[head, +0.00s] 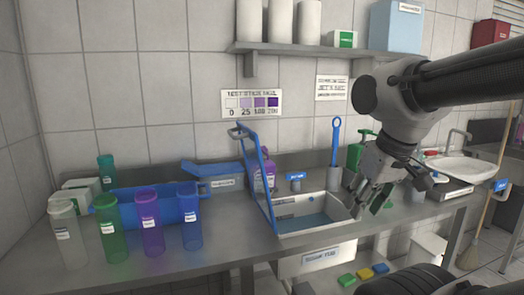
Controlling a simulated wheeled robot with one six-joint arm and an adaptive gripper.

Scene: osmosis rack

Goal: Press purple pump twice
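A purple bottle (268,172) with a white label stands behind the sink basin, near the back wall. A blue upright frame partly hides it, and its top is too small to make out clearly. My gripper (367,207) hangs at the right edge of the basin, to the right of the purple bottle and well apart from it. Its fingers point down and look spread, with nothing seen between them. A green pump bottle (355,156) stands behind my gripper and is partly hidden by it.
A blue frame (258,180) rises at the basin's left edge, in front of the purple bottle. A blue brush (335,145) stands upright right of the bottle. Several tall lidded cups, including a purple one (150,224), stand at the left. The counter (235,250) is clear in front.

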